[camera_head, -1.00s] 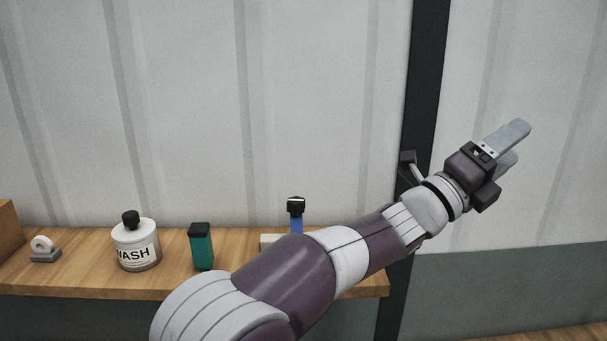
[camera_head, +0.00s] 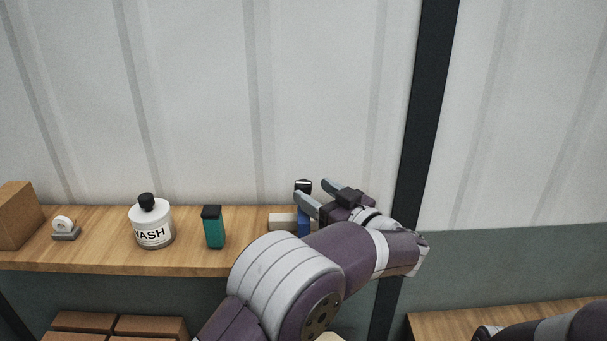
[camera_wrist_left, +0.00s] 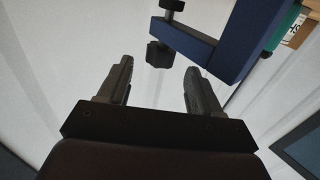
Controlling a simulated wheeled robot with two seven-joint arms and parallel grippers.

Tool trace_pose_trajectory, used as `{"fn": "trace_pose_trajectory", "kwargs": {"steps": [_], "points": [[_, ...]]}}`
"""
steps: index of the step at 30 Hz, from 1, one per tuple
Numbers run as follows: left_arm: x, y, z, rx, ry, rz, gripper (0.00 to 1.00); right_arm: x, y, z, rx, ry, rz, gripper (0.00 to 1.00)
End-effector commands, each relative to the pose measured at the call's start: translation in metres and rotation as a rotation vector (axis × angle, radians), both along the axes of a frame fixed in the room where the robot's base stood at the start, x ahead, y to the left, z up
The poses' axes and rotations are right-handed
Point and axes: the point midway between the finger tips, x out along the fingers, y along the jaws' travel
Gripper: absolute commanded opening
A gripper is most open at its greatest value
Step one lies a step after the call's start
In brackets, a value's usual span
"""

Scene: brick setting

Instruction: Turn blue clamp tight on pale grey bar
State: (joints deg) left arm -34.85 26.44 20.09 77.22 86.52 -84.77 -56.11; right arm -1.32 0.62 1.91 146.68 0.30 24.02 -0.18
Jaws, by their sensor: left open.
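The blue clamp (camera_head: 303,224) stands upright on the wooden shelf, with a black knob (camera_head: 303,186) at its top. The pale grey bar (camera_head: 282,221) lies beside and partly behind its blue body. My left gripper (camera_head: 313,191) is open and empty near the knob, its fingers pointing left. In the left wrist view, the black knob (camera_wrist_left: 160,54) appears between the two fingertips, with the blue clamp frame (camera_wrist_left: 235,40) to the right. I cannot tell whether the fingers touch the knob. My forearm hides the clamp's lower right side. My right gripper is out of view.
On the shelf (camera_head: 105,257) stand a teal bottle with a dark cap (camera_head: 214,228), a white wash bottle (camera_head: 151,225), a tape dispenser (camera_head: 65,230) and a brown box (camera_head: 18,216). A dark post (camera_head: 425,110) rises right of the shelf. Brown blocks (camera_head: 150,328) lie below.

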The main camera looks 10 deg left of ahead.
Motion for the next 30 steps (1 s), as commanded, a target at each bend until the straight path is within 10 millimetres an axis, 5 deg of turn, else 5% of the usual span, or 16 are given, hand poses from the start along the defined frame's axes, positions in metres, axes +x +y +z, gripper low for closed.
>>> {"fn": "trace_pose_trajectory", "kwargs": {"steps": [6, 17, 22, 30], "points": [[0.026, 0.030, 0.003, 0.000, 0.000, 0.001, 0.64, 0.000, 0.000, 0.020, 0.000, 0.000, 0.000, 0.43], [0.033, 0.037, 0.000, -0.001, -0.001, -0.002, 0.64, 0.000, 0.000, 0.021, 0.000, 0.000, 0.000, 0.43], [0.033, 0.036, 0.000, 0.000, 0.000, -0.002, 0.13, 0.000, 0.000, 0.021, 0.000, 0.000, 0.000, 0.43], [0.032, 0.037, -0.001, 0.000, 0.000, -0.022, 0.13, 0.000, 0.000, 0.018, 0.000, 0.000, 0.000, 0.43]]}}
